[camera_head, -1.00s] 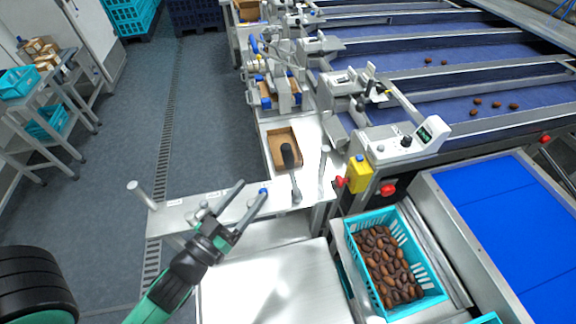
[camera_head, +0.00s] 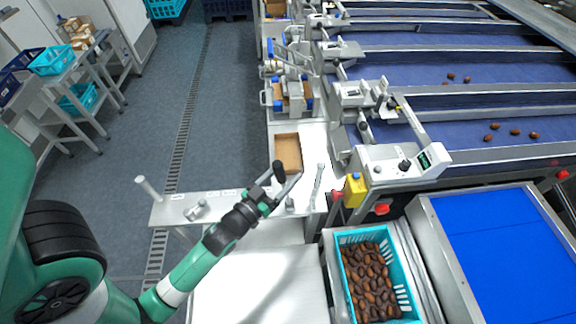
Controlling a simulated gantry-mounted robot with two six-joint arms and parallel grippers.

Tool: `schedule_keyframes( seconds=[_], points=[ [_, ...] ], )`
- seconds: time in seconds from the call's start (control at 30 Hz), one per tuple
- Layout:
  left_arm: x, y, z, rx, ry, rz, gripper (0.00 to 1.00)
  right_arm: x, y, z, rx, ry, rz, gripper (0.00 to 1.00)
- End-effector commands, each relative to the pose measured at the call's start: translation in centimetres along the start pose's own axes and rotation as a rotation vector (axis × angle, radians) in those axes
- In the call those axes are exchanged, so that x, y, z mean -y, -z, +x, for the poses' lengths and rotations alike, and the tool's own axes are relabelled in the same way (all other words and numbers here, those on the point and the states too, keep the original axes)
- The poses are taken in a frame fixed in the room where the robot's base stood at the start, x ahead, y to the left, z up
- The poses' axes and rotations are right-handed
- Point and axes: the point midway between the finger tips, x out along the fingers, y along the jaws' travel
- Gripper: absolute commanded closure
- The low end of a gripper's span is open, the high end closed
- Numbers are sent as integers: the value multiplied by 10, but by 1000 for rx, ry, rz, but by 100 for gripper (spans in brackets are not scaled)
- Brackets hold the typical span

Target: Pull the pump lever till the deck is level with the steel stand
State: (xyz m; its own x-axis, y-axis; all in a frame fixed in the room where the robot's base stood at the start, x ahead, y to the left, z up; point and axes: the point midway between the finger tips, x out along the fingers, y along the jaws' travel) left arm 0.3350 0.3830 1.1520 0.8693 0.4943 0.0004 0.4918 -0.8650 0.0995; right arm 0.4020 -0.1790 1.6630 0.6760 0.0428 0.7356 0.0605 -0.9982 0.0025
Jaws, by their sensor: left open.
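The pump lever, with a black grip (camera_head: 278,168), rises from the pale crossbar (camera_head: 232,200). My left gripper (camera_head: 283,178) is open at the lever, its fingers close around or beside the grip. I cannot tell whether they touch it. A flat pale metal surface, seemingly the deck (camera_head: 255,290), lies below the crossbar in the lower middle. Beside it on the right, a turquoise crate (camera_head: 398,270) of brown dates stands on a steel surface, seemingly the steel stand (camera_head: 415,262). Their height difference is hard to judge from above. My right gripper is out of view.
Upright posts stand at the crossbar's left end (camera_head: 148,187) and right end (camera_head: 319,183). A yellow box (camera_head: 355,190) with red buttons is close on the right. A cardboard tray (camera_head: 288,152) lies behind the lever. The grey floor (camera_head: 225,110) at left is open.

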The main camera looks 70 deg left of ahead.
Motion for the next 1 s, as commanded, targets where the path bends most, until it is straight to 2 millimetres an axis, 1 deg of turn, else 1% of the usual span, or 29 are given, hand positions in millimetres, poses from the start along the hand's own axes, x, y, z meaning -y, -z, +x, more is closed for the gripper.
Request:
schedule_keyframes(
  seconds=[0.03, 0.13, 0.23, 0.43, 0.47, 0.6, 0.77, 0.8, 0.83, 1.0],
  points=[
    [0, 1, 7, -1, 0, 0, 31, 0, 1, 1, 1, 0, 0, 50],
    [0, 0, 16, 0, 0, 1, 31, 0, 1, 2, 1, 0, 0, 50],
    [0, 0, 20, 0, 0, 0, 31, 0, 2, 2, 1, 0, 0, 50],
    [0, -1, 20, 0, 0, 0, 31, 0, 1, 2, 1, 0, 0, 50],
    [0, -1, 20, 0, 0, 0, 35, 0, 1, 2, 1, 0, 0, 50],
    [0, -1, 19, 0, 0, 1, 60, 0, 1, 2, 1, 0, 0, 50],
    [0, -1, 19, 0, 0, 1, 89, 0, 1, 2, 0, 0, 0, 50],
    [0, -1, 19, 0, 0, 1, 96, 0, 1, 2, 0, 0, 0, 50],
    [0, -1, 19, 0, 0, 1, 100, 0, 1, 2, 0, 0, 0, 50],
    [0, -1, 19, 0, -1, 1, 100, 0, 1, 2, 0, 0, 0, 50]
  ],
)
